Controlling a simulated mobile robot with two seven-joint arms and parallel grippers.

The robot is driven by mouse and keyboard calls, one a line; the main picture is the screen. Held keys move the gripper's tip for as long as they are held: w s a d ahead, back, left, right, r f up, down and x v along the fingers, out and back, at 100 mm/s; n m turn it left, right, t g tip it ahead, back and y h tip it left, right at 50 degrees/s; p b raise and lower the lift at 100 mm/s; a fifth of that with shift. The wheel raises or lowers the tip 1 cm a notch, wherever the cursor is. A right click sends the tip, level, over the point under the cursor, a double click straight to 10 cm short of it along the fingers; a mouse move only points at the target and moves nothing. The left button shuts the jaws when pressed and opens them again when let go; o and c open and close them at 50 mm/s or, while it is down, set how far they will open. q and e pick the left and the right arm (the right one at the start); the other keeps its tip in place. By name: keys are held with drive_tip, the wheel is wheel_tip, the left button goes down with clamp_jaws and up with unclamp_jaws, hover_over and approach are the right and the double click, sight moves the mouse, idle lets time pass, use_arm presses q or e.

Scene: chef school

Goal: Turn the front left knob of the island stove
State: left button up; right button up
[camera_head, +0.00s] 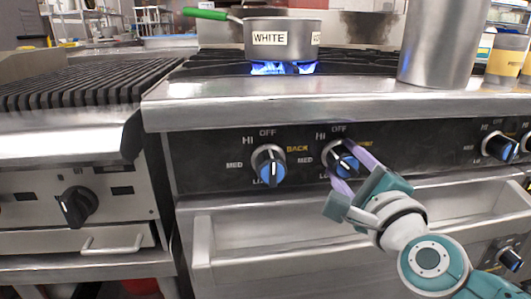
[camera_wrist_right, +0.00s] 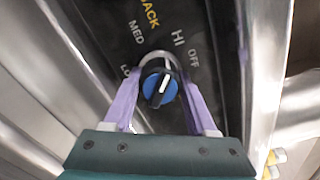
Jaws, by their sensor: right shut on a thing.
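The front left knob (camera_head: 345,163) is black with a blue face. It is the second knob from the left on the stove's dark panel, with OFF, HI and MED printed around it. My right gripper (camera_head: 349,164) comes from the lower right, its purple fingers at the knob's two sides. In the right wrist view the knob (camera_wrist_right: 159,90) sits between the fingers of the gripper (camera_wrist_right: 161,92), which is shut on it. Its white mark points up there, roughly toward HI. My left gripper is not in view.
A back knob (camera_head: 268,166) sits just left. A pot (camera_head: 284,40) labelled WHITE, with a green handle, stands over blue flames. A tall metal pot (camera_head: 440,45) stands at the right. The grill's black knob (camera_head: 76,206) is far left. A drawer front (camera_head: 270,245) lies below.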

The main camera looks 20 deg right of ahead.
drive_tip(key=n+p, duration=0.1)
drive_tip(key=n, duration=0.4)
drive_tip(key=shift+n+p, duration=0.3)
drive_tip(key=n+p, duration=0.1)
drive_tip(key=n, duration=0.4)
drive_tip(key=shift+r+p, duration=0.1)
drive_tip(key=shift+p, duration=0.2)
drive_tip(key=n+p, duration=0.1)
drive_tip(key=n, duration=0.4)
drive_tip(key=shift+n, duration=0.4)
drive_tip(key=n, duration=0.4)
drive_tip(key=shift+p, duration=0.4)
drive_tip(key=shift+n, duration=0.8)
drive_tip(key=o, duration=1.4)
drive_tip(key=shift+c, duration=0.2)
